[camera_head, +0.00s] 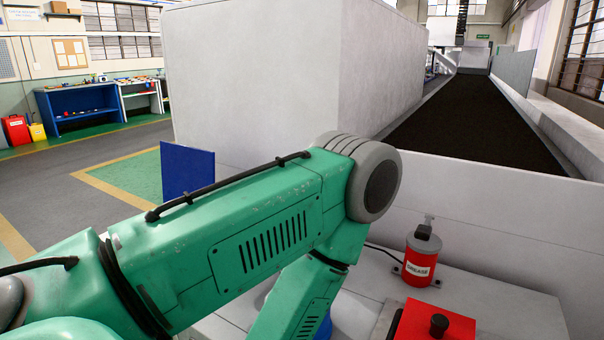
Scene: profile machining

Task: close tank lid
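A red part with a black knob (438,325) shows at the bottom edge of the head view, right of centre. It looks like the tank lid, but the frame cuts it off, and I cannot tell whether it is open or shut. My green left arm comes in from the lower left and bends down at a grey elbow joint left of the red part. Its forearm runs out of the bottom of the frame, so my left gripper is hidden. My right gripper is not in view either.
A red grease canister (421,257) stands on the pale machine ledge (500,305) behind the red part. A low white wall (500,205) and a large white housing (265,75) bound the ledge. A blue panel (187,170) sticks out left of the housing, behind my arm.

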